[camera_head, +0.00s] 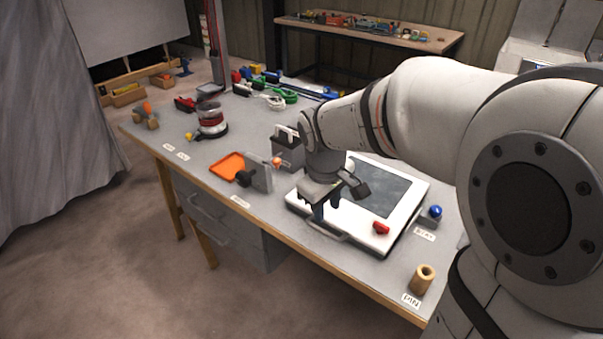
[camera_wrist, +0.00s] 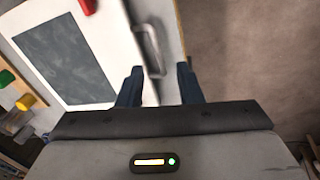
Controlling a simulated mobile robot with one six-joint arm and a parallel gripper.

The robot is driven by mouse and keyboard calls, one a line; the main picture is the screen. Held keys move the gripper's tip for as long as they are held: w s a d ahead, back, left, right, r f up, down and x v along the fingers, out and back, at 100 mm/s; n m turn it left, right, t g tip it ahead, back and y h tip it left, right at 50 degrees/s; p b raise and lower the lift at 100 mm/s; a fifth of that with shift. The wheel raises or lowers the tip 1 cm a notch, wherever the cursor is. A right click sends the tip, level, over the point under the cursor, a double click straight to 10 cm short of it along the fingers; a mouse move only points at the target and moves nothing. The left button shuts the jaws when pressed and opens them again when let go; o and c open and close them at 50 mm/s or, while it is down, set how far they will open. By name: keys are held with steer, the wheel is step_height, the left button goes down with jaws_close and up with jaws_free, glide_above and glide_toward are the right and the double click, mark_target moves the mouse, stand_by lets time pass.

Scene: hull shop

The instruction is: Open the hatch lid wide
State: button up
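The hatch lid (camera_head: 408,192) is a white panel with a dark grey inset, lying flat on the bench; it looks closed. A grey bar handle (camera_head: 327,233) runs along its front edge. A red latch-like piece (camera_head: 381,228) sits at its front right corner. My gripper (camera_head: 318,214) points down over the front edge, by the handle. In the wrist view, the two dark blue fingers (camera_wrist: 158,72) are apart, with the handle (camera_wrist: 150,48) just ahead of and partly between them. I see no contact. The lid (camera_wrist: 108,45) fills the left of that view.
A blue ball on a base (camera_head: 435,211) and a wooden cylinder (camera_head: 423,280) by a "PIN" label stand right of the lid. An upright grey plate with a black knob (camera_head: 260,178), an orange tray (camera_head: 227,166) and a grey caddy (camera_head: 288,152) stand left. Open floor lies in front.

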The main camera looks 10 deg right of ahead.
mark_target(320, 228)
steer(key=shift+n, duration=0.9)
steer(key=w+f, duration=0.1)
steer(key=f, duration=0.2)
steer(key=w+f+b, duration=0.1)
steer(key=w+f, duration=0.1)
steer(key=f, duration=0.2)
steer(key=w+f, duration=0.1)
steer(key=f, duration=0.2)
steer(key=shift+w+a+f+b, duration=0.2)
steer(key=shift+b, duration=0.1)
steer(key=shift+c, duration=0.2)
jaws_close()
steer(key=shift+r, duration=0.1)
